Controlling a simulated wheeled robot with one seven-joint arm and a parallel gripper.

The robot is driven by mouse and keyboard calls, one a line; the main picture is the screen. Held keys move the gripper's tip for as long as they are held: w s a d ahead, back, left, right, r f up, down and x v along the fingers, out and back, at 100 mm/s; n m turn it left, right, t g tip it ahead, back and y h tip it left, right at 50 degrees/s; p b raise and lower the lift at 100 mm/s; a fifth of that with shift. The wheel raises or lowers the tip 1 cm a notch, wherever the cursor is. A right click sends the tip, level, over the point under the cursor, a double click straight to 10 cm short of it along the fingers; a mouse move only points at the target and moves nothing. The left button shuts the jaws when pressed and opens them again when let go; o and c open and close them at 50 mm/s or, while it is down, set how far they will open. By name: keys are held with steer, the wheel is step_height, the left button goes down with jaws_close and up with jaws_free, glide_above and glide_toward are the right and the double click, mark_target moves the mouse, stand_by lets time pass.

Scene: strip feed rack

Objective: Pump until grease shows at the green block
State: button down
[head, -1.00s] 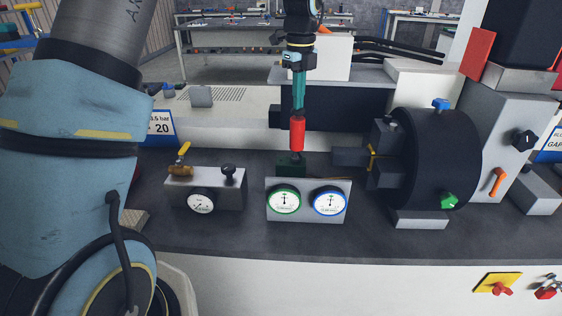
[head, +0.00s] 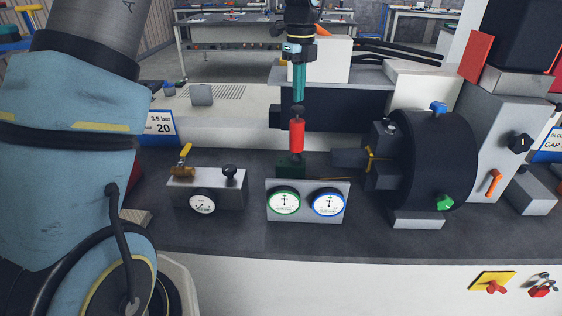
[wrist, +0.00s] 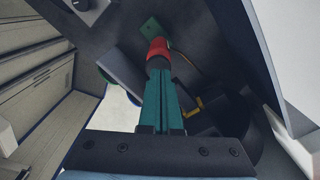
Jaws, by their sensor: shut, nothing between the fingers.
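A red pump handle (head: 297,135) with a dark cap stands upright on a dark green base (head: 291,166). My gripper (head: 298,102) is shut and empty, its teal fingertips pointing down at the cap. In the wrist view the closed fingers (wrist: 161,76) end at the dark cap of the red handle (wrist: 158,47); I cannot tell whether they touch. The green block (head: 444,203) sits on the lower rim of the black drum (head: 436,160). I see no grease on its visible face. A blue block (head: 438,108) sits at the drum's top.
A green-ringed gauge (head: 285,202) and a blue-ringed gauge (head: 327,202) face me in front of the pump. A grey box (head: 234,194) with a yellow-levered valve (head: 184,160) stands left. An orange lever (head: 494,183) is right of the drum.

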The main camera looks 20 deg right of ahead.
steer(key=shift+f, duration=0.1)
stand_by(0.3)
steer(key=shift+f, duration=0.7)
steer(key=shift+f+b, duration=0.45)
steer(key=shift+f, duration=0.15)
step_height(320, 180, up, 4)
steer(key=p, duration=0.3)
steer(key=shift+r+p, duration=0.15)
steer(key=shift+p, duration=0.25)
steer(key=shift+f, duration=0.2)
stand_by(0.6)
